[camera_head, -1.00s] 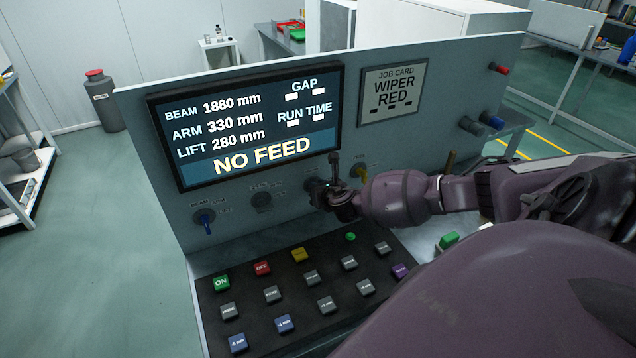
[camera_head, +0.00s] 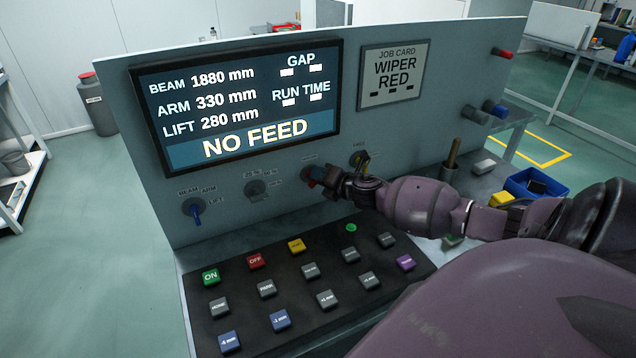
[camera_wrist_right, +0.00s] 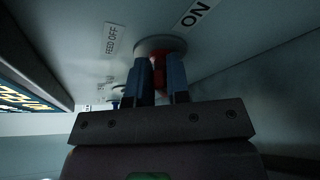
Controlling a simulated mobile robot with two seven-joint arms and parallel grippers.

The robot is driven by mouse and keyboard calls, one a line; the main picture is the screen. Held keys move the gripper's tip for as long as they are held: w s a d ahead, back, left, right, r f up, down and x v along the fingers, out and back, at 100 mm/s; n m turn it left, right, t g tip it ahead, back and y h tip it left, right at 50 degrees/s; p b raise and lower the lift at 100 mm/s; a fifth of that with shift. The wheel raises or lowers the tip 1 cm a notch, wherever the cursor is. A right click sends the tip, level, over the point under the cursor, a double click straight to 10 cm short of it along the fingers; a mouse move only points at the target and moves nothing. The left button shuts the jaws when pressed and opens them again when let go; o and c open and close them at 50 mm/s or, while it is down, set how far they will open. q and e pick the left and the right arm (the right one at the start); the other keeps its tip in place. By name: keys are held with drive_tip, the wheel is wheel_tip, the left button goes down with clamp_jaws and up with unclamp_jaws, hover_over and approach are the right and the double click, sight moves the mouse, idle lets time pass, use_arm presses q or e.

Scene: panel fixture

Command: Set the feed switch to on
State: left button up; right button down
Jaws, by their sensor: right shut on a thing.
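The feed switch (camera_wrist_right: 161,76) is a red-handled knob on a round grey base, set in the upright panel. In the right wrist view the labels FEED OFF and ON stand on either side of it. My right gripper (camera_wrist_right: 160,82) is shut on its red handle, one finger on each side. In the head view the gripper (camera_head: 322,180) hides most of the switch (camera_head: 311,182), so its exact setting cannot be read. The display (camera_head: 245,105) above reads NO FEED. My left gripper is not in view.
A blue-handled knob (camera_head: 196,212), a grey knob (camera_head: 256,190) and a yellow-handled knob (camera_head: 360,157) sit near the switch. A black keypad (camera_head: 325,277) with coloured buttons slopes below. A blue bin (camera_head: 530,186) and an upright brown handle (camera_head: 453,153) stand to the right.

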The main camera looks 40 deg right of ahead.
drive_tip(key=shift+d+f+m+t+y+b, duration=0.1)
drive_tip(key=shift+f+m+t+y+b, duration=0.3)
drive_tip(key=shift+m+b, duration=0.55)
drive_tip(key=m, duration=0.1)
drive_tip(key=m+t, duration=0.1)
drive_tip(key=shift+f+m+y+b, duration=0.2)
drive_tip(key=shift+m+y+b, duration=0.1)
drive_tip(key=shift+m+b, duration=0.05)
drive_tip(key=shift+m+t, duration=0.3)
drive_tip(key=shift+m, duration=0.5)
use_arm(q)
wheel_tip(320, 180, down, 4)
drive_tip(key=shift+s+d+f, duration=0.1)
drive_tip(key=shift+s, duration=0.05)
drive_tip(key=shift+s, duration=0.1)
use_arm(e)
drive_tip(key=c, duration=1.2)
unclamp_jaws()
drive_tip(key=shift+c, duration=0.2)
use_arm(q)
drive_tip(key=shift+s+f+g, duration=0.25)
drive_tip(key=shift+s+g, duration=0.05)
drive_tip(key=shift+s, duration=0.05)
use_arm(e)
drive_tip(key=shift+o, duration=0.4)
